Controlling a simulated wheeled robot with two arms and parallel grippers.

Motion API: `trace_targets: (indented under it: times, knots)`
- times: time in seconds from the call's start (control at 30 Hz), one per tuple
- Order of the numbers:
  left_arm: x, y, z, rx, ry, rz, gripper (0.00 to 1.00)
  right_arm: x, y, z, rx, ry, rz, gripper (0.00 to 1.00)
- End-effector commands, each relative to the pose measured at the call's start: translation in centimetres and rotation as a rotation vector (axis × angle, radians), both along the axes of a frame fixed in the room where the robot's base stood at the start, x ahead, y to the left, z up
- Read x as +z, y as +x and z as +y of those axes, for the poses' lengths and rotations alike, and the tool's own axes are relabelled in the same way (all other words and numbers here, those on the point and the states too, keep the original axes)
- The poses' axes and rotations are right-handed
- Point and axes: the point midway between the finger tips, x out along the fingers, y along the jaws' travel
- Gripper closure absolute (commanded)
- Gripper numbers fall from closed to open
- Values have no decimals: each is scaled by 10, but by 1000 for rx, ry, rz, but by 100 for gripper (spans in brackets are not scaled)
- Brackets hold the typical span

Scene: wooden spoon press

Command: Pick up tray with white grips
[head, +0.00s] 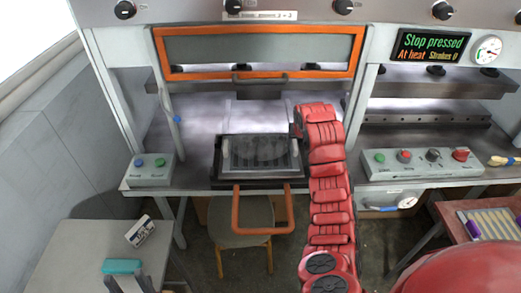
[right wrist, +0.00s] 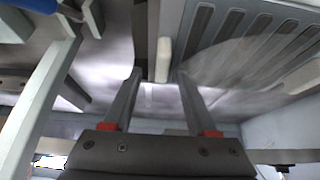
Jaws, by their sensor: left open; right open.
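The tray (head: 262,153) is a grey plate in a dark frame under the press opening in the head view. In the right wrist view its dark grey slotted surface (right wrist: 240,35) fills the upper right. One white grip (right wrist: 163,60) stands at its edge; another pale grip shows at the right. My right gripper (right wrist: 159,78) is open, its two fingers pointing at the near grip, one on either side of it in the picture. I cannot tell whether they touch it. In the head view my red arm hides this gripper.
An orange handle (head: 263,231) sticks out in front of the tray. Button boxes (head: 150,171) and (head: 422,163) flank the press. The raised orange-framed guard (head: 260,52) hangs above. A side table (head: 85,250) stands at left, and spoon blanks (head: 490,222) lie at right.

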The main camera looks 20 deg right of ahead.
Motion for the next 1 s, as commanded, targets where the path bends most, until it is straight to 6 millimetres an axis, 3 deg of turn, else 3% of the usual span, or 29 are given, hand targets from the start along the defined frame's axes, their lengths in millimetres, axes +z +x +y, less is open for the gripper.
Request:
trace_targets:
  times: [0.13,0.33,0.67,0.9,1.0]
  knots:
    - [18,0,0,0,0,0,50,-11,9,2,1,3,8,43]
    - [22,0,0,0,0,0,50,-28,18,-1,1,4,2,43]
    - [22,0,0,0,0,0,50,-32,20,-2,1,1,-1,44]
    - [22,0,0,0,0,0,50,-32,20,-2,1,2,0,88]
    - [22,0,0,0,0,0,50,-32,20,-2,1,2,0,100]
